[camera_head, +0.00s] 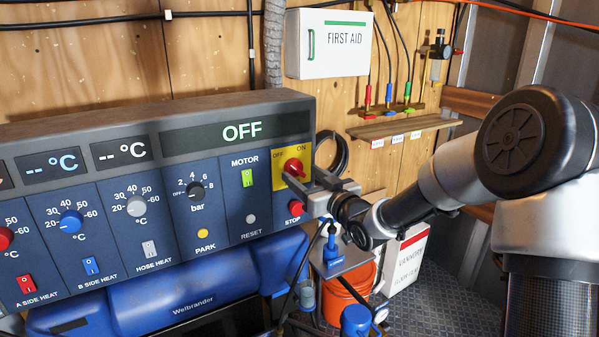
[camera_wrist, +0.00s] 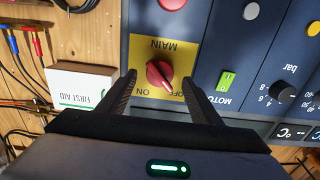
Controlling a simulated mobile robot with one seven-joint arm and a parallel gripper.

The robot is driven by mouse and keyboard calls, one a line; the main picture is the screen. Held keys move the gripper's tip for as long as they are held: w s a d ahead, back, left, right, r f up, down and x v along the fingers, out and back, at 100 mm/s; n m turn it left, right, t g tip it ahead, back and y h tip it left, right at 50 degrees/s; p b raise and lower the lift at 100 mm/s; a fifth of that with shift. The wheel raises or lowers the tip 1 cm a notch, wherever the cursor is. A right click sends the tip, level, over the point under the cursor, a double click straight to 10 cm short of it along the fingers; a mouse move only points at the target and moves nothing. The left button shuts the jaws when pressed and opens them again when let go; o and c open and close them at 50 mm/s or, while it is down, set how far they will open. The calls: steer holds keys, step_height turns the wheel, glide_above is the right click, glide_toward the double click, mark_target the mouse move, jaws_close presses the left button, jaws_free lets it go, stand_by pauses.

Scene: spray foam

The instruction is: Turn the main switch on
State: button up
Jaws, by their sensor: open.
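The main switch is a red rotary knob (camera_head: 294,167) on a yellow plate (camera_head: 279,155) at the right end of the control panel (camera_head: 130,210). The plate is marked OFF and ON, and the panel display (camera_head: 238,131) reads OFF. In the wrist view the red knob (camera_wrist: 160,74) lies between and just beyond my fingertips, with its pointer toward the OFF side. My gripper (camera_wrist: 158,82) is open, one finger on each side of the knob. In the head view my gripper (camera_head: 312,176) is at the panel's right end and partly covers the plate's lower edge.
A red STOP button (camera_head: 295,208) sits just below the main switch. A green MOTOR switch (camera_head: 247,178) is to its left. A FIRST AID box (camera_head: 330,43) hangs above. An orange bucket (camera_head: 347,295) and a white box (camera_head: 407,258) stand below my arm.

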mark_target(295, 169)
steer(key=shift+x, duration=1.35)
steer(key=c, duration=1)
steer(key=shift+c, duration=0.2)
